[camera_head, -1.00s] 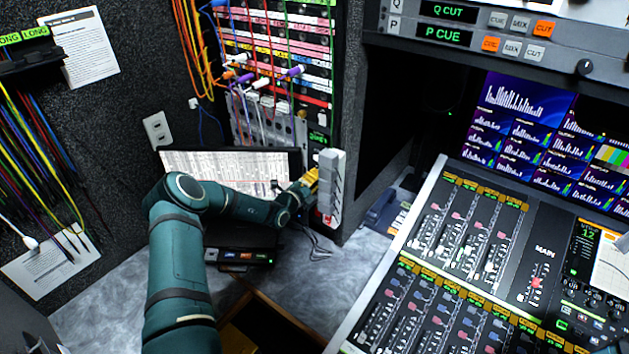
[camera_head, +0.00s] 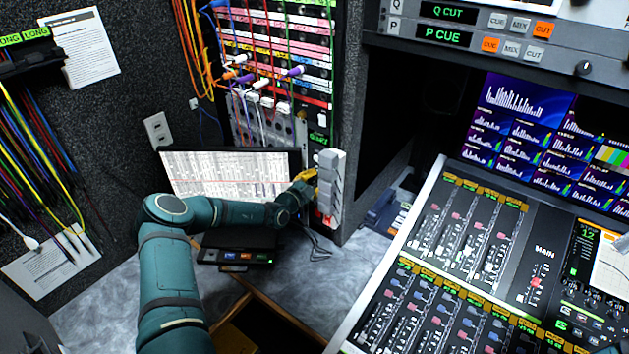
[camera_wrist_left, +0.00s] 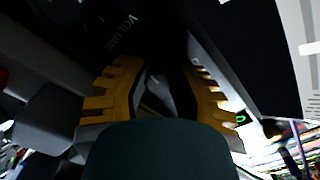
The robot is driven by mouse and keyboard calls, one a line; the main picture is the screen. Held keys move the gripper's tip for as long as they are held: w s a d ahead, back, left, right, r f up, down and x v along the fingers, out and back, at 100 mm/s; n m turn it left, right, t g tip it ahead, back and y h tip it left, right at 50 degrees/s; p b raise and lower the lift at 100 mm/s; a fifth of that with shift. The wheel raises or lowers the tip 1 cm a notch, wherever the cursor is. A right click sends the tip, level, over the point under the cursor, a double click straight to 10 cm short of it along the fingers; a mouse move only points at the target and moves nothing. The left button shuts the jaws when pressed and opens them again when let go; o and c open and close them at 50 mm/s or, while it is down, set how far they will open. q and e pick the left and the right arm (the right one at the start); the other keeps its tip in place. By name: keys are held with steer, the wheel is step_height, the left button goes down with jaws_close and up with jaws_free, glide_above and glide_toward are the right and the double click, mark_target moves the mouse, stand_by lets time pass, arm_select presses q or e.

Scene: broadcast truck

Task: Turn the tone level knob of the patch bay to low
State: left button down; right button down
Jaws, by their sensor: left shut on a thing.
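The patch bay (camera_head: 275,65), with coloured strips and plugged cords, stands at the back centre. Its tone level knob is too small to make out for sure. My left gripper (camera_head: 308,181) is below and right of the patch bay, against a grey unit (camera_head: 330,185) on the end of the rack. In the left wrist view its yellow fingers (camera_wrist_left: 158,92) are shut around a dark knob (camera_wrist_left: 157,88) with a pale pointer mark. The word VOLUME is printed on the dark panel beside this knob. My right gripper is not in view.
A lit screen (camera_head: 225,172) stands behind my left forearm, with a small black box (camera_head: 237,250) in front of it. Cords hang across the patch bay. A mixing console (camera_head: 470,260) fills the right side. Some grey desk is bare between box and console.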

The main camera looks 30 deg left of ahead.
arm_select(q)
steer(key=shift+n, duration=1)
steer(key=c, duration=1)
jaws_free()
